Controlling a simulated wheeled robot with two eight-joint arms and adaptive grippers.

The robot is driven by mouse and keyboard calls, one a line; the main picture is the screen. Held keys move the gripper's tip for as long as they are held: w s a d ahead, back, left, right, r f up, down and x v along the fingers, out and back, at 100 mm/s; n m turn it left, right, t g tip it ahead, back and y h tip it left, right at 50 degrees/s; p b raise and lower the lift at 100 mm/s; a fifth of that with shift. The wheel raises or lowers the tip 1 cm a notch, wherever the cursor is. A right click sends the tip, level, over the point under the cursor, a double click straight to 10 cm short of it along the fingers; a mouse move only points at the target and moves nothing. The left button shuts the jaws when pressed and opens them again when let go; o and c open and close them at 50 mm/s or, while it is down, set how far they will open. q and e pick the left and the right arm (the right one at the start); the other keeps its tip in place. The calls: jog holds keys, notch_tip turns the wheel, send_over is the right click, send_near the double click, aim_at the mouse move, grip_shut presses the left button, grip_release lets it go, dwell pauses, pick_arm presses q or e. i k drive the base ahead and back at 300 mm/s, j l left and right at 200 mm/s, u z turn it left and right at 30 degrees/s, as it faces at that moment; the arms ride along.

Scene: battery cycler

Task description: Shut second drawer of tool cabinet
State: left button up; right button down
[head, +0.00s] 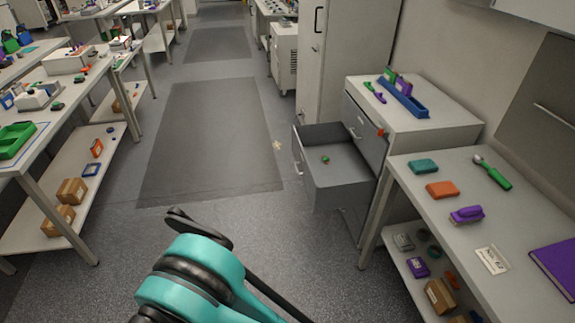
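The tool cabinet (437,122) stands right of centre against the wall. Its top drawer (362,125) is shut, with a small orange piece (380,132) at its upper right edge. The drawer below it, the second drawer (345,181), is pulled far out to the left into the aisle. Its handle (297,162) is on the far-left front face. A small green and red item (325,160) lies inside it. A teal and black part of my own arm shows at the bottom centre, apart from the drawer. I cannot make out either gripper.
A blue tray (402,100) with purple and green items lies on the cabinet. A workbench (450,209) with tools stands close in front at right. A tall cabinet (352,50) stands behind. Benches line the left. The aisle floor (215,135) between is clear.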

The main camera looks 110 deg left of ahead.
aim_at(349, 180)
jog(key=k+u, duration=0.1)
jog(key=u, duration=3.4)
jog(key=i+j, duration=0.35)
jog(key=i, duration=0.3)
jog(key=i+j+z, duration=0.1)
jog(key=i+j, duration=0.3)
jog(key=i, duration=0.25)
jog(key=i+j, duration=0.4)
jog(key=i, duration=0.2)
jog(key=i+j+z, duration=0.1)
jog(key=i+j, duration=0.3)
jog(key=i, duration=0.25)
